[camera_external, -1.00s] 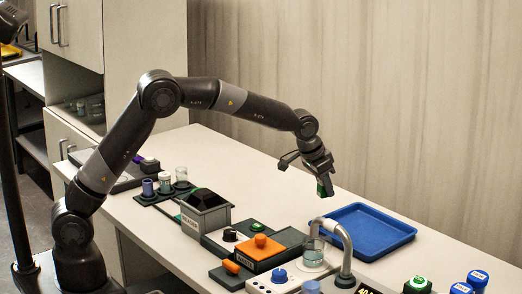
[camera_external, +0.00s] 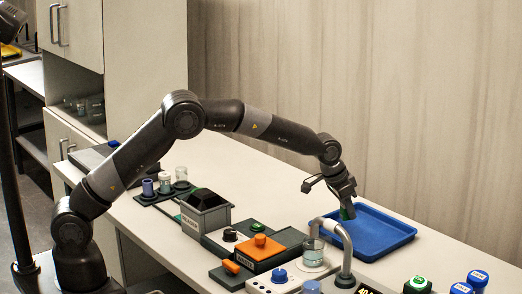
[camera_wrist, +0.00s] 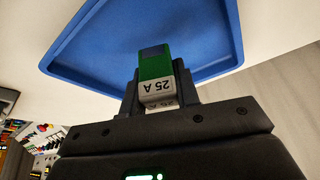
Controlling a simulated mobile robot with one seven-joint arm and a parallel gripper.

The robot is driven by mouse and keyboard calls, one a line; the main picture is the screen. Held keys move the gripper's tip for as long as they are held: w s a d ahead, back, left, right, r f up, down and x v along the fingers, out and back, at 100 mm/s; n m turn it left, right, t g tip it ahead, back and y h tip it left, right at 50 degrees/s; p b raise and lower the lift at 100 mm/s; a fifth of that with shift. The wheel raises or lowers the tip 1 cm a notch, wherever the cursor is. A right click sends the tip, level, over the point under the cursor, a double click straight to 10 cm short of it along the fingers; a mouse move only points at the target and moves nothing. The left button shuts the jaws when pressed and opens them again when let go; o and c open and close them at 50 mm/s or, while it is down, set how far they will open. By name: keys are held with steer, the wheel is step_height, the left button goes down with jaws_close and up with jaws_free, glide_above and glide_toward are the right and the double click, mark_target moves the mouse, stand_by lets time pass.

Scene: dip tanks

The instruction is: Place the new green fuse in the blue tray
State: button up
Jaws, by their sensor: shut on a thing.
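The green fuse (camera_wrist: 154,66) has a white label reading "25 A", upside down in the wrist view. My gripper (camera_wrist: 158,92) is shut on it. In the external view my gripper (camera_external: 346,206) points down at the left part of the blue tray, with the green fuse (camera_external: 347,212) showing small below its fingers. The blue tray (camera_external: 392,241) lies flat on the bench and looks empty. In the wrist view the tray (camera_wrist: 100,74) spreads behind the fuse. I cannot tell whether the fuse touches the tray floor.
A curved grey pipe (camera_external: 344,243) and a glass beaker (camera_external: 313,250) stand just in front of the tray. An orange-topped block (camera_external: 260,246) and a dark grey bin (camera_external: 206,213) are further left. The bench behind the tray is clear.

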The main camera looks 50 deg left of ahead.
mark_target(347, 231)
steer(key=shift+w+a+f, duration=0.4)
steer(key=shift+w+f, duration=0.05)
steer(key=shift+w, duration=0.15)
steer(key=shift+f, duration=2)
steer(key=shift+f, duration=0.1)
steer(key=o, duration=1)
